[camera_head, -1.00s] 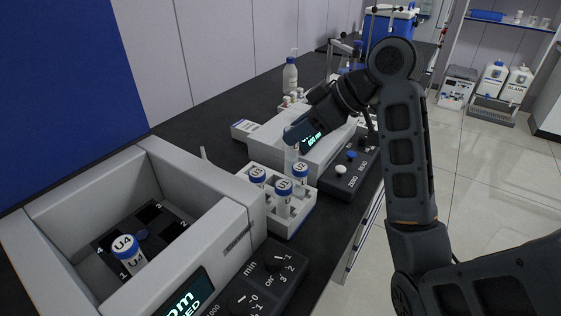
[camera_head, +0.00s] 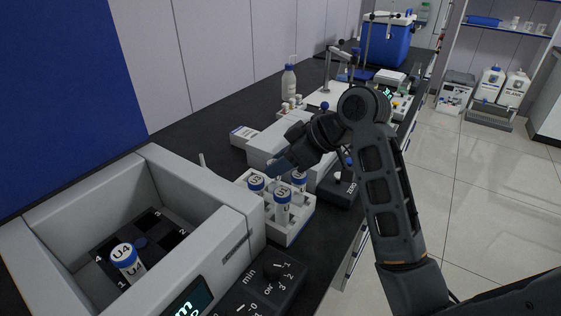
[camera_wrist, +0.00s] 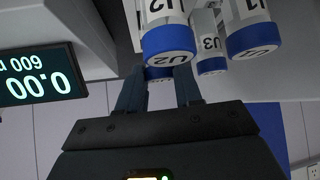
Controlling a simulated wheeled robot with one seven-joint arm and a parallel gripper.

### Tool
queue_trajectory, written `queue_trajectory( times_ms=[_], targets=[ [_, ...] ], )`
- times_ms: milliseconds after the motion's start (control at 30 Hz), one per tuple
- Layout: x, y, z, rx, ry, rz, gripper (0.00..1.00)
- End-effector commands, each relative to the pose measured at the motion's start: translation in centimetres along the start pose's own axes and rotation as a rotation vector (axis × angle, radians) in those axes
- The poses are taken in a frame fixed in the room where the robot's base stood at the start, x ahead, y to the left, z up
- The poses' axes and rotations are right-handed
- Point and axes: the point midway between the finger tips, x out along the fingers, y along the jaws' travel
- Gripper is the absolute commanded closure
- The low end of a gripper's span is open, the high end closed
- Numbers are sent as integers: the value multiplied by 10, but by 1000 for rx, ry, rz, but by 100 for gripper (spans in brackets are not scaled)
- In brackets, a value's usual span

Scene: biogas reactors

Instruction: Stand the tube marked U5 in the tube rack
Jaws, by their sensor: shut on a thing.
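My gripper (camera_head: 279,166) is over the back of the white tube rack (camera_head: 295,232). In the wrist view, my gripper (camera_wrist: 159,92) is shut on a blue-capped tube (camera_wrist: 157,74), partly hidden behind tube U2 (camera_wrist: 168,42). I cannot read the held tube's mark or tell whether its bottom is inside a rack hole. Tubes U3 (camera_head: 257,184), U1 (camera_head: 282,195) and U2 (camera_head: 299,180) stand upright in the rack, close around the gripper. U3 (camera_wrist: 210,62) and U1 (camera_wrist: 252,38) also show in the wrist view.
A grey open-topped box instrument (camera_head: 205,190) at left holds tube U4 (camera_head: 124,254), tilted. A grey instrument with a display (camera_wrist: 38,77) stands behind the rack. A knob panel (camera_head: 258,285) is in front. A white bottle (camera_head: 288,82) stands farther back.

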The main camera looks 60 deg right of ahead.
Motion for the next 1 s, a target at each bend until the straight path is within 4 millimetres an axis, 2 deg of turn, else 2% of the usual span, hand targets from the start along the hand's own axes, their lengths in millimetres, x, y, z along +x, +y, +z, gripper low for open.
queue_trajectory(
  times_ms=[133, 167, 400, 767, 867, 1000],
  targets=[
    [3, 0, 2, 0, 0, -1, 100],
    [2, 0, 2, 0, 0, -1, 64],
    [2, 0, 2, 0, 0, -1, 41],
    [-4, 1, -1, 0, 1, 2, 40],
    [-17, 1, -1, -1, 2, 3, 40],
    [-45, 1, -1, -2, 3, 4, 40]
  ],
)
